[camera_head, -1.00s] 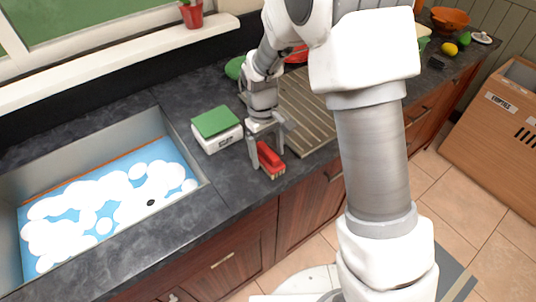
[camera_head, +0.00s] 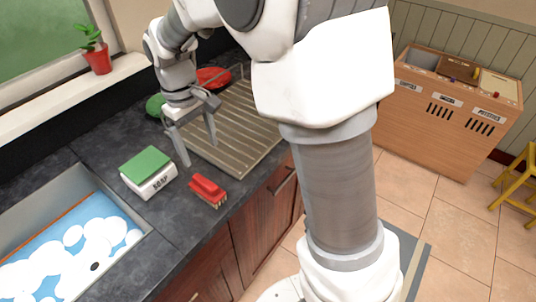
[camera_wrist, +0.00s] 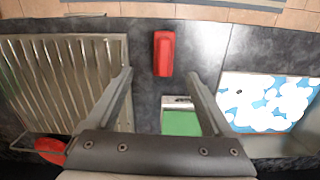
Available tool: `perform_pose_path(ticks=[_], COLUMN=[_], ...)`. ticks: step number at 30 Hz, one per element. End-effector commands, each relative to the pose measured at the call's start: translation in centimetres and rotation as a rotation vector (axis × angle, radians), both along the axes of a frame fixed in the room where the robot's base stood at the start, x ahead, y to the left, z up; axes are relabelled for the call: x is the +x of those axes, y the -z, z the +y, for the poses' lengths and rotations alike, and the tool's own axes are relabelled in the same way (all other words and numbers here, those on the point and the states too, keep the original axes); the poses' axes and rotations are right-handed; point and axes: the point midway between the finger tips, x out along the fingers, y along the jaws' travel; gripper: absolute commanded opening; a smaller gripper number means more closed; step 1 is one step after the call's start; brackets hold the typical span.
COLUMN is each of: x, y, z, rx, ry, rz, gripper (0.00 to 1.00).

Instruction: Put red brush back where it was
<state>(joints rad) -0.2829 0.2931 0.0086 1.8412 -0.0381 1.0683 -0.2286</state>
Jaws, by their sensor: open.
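The red brush (camera_head: 207,189) lies on the dark counter near its front edge, bristles toward the front. It also shows in the wrist view (camera_wrist: 164,53), ahead of my fingertips and apart from them. My gripper (camera_head: 200,150) is open and empty above the counter, behind the brush and over the left edge of the ribbed drying board (camera_head: 232,120). In the wrist view my two fingers (camera_wrist: 160,80) are spread wide with nothing between them at the tips.
A white soap box with a green sponge-like top (camera_head: 148,172) stands left of the brush. The sink (camera_head: 140,222) with blue-white water is further left. Red and green dishes (camera_head: 213,77) lie behind the board. A wooden bin cabinet (camera_head: 440,110) stands at the right.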

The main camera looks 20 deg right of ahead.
Motion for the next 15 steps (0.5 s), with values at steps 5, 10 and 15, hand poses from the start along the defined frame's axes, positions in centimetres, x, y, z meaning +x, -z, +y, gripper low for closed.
perform_pose_path(ticks=[5, 10, 15], x=[-3.1, -6.6, -10.4], y=[-4.7, -7.8, -9.9], z=[-3.2, -5.9, -8.1], rx=[0.035, 0.067, 0.097], ry=[0.108, 0.209, 0.308], rz=[-0.112, -0.213, -0.317], gripper=[0.86, 0.86, 0.86])
